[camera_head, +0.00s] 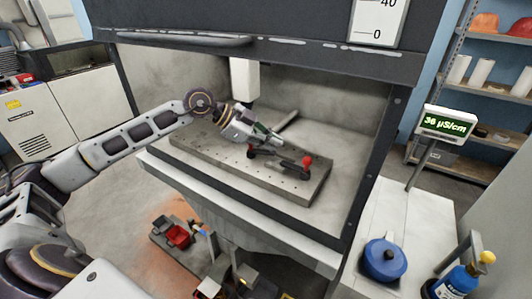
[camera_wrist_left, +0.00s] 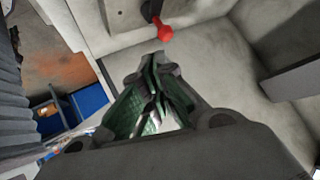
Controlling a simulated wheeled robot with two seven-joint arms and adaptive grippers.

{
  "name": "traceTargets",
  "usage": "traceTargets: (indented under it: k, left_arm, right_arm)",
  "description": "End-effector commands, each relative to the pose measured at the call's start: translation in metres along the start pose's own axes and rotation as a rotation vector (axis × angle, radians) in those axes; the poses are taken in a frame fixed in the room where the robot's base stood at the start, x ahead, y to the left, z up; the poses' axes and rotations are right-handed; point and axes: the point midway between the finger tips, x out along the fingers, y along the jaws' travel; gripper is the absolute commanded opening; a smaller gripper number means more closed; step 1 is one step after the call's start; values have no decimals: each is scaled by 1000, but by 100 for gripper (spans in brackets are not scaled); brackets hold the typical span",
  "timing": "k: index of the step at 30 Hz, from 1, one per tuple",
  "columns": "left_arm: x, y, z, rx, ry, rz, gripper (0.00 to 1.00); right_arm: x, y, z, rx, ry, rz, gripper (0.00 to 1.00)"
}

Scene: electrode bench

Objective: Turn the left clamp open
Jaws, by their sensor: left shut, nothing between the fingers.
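In the head view, a dark clamp lever (camera_head: 289,164) with a red knob (camera_head: 307,159) lies low over the grey slab. A second red part (camera_head: 251,152), further left, shows just under my left gripper (camera_head: 280,143) and is partly hidden by it. I cannot tell for sure which of these belongs to the left clamp. My left gripper is shut and empty, above the slab and left of the red knob.
The slab (camera_head: 210,153) sits inside the hood, under its dark front frame (camera_head: 240,53). A white block (camera_head: 244,80) hangs above my gripper. A blue pot (camera_head: 385,260), a blue bottle (camera_head: 459,282) and a meter display (camera_head: 445,123) stand at the right.

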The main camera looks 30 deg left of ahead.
Motion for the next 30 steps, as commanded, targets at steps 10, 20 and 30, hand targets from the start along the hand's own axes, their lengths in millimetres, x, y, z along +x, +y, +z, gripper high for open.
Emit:
traceTargets:
  k: [10, 20, 30]
  left_arm:
    - [-25, -6, 74, -17, -359, -129, 0]
    - [-38, -11, 95, -22, -461, -188, 0]
    - [-38, -11, 95, -23, -458, -187, 0]
  right_arm:
    - [-2, -3, 4, 0, -5, -4, 40]
    - [-3, -5, 3, 0, -4, -5, 40]
    - [-3, -5, 0, 0, 0, -5, 40]
